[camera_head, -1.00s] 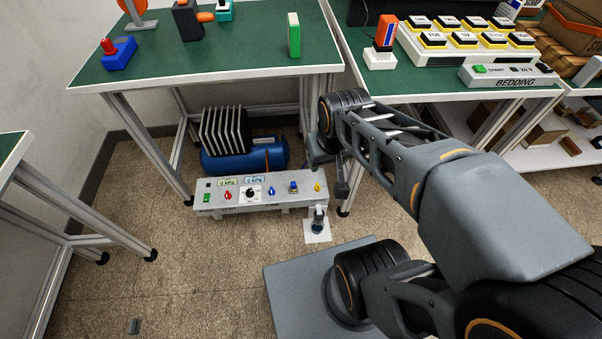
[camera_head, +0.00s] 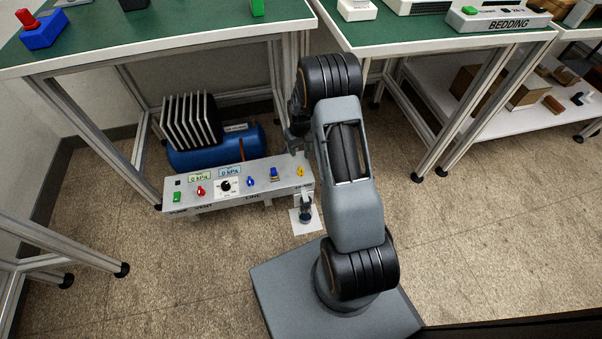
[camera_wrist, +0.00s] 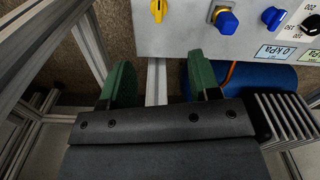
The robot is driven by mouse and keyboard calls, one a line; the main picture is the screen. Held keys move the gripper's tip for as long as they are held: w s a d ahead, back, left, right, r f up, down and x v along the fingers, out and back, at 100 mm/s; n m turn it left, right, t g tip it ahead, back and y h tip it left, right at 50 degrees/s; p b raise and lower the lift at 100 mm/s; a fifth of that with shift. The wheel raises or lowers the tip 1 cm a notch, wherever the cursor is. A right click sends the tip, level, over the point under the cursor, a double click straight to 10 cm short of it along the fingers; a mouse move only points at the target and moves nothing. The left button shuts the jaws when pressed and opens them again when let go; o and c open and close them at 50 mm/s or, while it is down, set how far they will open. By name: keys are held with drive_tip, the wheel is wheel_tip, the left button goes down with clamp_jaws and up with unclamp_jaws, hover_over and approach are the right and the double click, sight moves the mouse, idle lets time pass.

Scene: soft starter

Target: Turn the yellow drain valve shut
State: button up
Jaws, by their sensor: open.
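The yellow drain valve (camera_head: 300,171) is a small yellow handle at the right end of the grey control panel (camera_head: 217,203) near the floor. In the wrist view the yellow valve (camera_wrist: 158,9) sits at the top edge, with its handle roughly upright in that picture. My gripper (camera_wrist: 159,82) shows there with two green fingers spread apart and nothing between them. It is apart from the valve. In the head view my gripper (camera_head: 298,143) is just above the panel's right end, and its fingers are mostly hidden by my arm.
The panel also carries a blue knob (camera_wrist: 226,20), a dark blue knob (camera_wrist: 271,16), a black dial (camera_head: 226,186) and a red valve (camera_head: 201,190). A blue tank (camera_head: 210,152) lies behind the panel. Table legs (camera_head: 275,75) stand close to my arm.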

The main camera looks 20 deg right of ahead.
sight(301, 169)
wheel_tip(301, 169, down, 15)
drive_tip(key=b, duration=0.5)
drive_tip(key=shift+d+r, duration=0.1)
drive_tip(key=shift+r, duration=0.05)
drive_tip(key=c, duration=0.9)
drive_tip(key=shift+c, duration=0.2)
